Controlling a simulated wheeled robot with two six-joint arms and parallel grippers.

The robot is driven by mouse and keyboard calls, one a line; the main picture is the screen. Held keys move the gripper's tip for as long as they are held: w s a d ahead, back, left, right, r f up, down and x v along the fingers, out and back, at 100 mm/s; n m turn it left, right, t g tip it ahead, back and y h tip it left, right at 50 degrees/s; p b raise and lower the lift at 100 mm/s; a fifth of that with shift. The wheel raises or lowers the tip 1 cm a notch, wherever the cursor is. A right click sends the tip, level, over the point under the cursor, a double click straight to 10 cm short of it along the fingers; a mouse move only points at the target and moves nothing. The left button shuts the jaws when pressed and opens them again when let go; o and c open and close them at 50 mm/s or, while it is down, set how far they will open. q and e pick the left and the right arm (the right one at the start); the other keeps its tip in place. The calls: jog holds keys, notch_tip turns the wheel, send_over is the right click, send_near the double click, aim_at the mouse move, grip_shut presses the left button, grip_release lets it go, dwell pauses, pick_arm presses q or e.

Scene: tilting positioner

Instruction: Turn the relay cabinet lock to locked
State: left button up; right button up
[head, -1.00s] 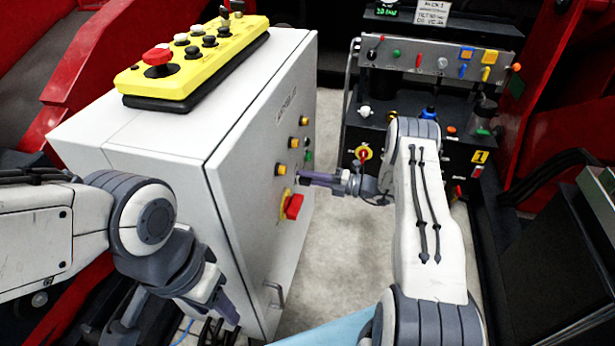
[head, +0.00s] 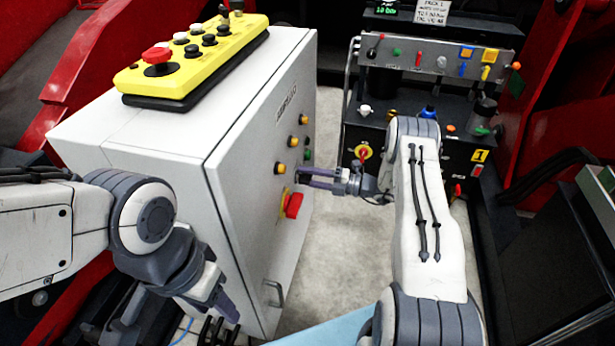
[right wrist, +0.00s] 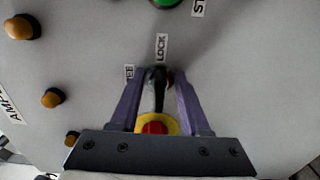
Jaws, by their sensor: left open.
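The relay cabinet (head: 225,150) is a pale grey box in the left middle of the head view. In the right wrist view its lock shows as a dark key-like handle (right wrist: 159,90), which points up toward a label reading LOCK (right wrist: 162,47). A second small label (right wrist: 129,73) sits to its upper left, partly hidden. My right gripper (head: 303,176) is at the cabinet face. Its purple fingers (right wrist: 162,76) stand open on either side of the handle, with gaps visible. My left gripper (head: 232,312) is open and empty, low in front of the cabinet.
A red and yellow rotary switch (head: 292,205) lies just below the lock. Several amber buttons (head: 280,168) and a green one (head: 308,154) are close by on the same face. A yellow control box (head: 195,62) sits on top. A dark control panel (head: 435,62) stands behind.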

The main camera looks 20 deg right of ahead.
jog(key=v, duration=1)
jog(key=shift+s, duration=0.2)
jog(key=shift+d, duration=0.1)
